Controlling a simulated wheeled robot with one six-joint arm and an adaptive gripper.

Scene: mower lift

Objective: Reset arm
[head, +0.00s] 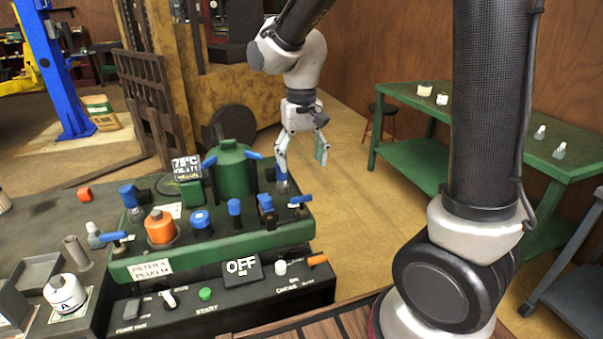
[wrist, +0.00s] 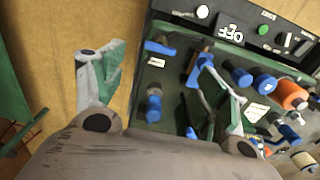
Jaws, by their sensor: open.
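My gripper (head: 301,152) hangs from the raised arm, pointing down, just behind and above the right end of the green control panel (head: 240,237). Its two fingers are spread apart with nothing between them. In the wrist view my gripper (wrist: 165,88) also shows open, with one finger over bare floor and the other in front of the panel's fittings. The panel carries blue-handled valves, an orange cap (head: 160,228) and a green tank (head: 233,165). Whether the fingertip touches any fitting cannot be told.
A dark console (head: 225,295) with an OFF display and a green button sits in front of the panel. A white container (head: 64,293) marked A stands at left. A green table (head: 480,125) with small bottles and a stool are at right. Open floor lies between.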

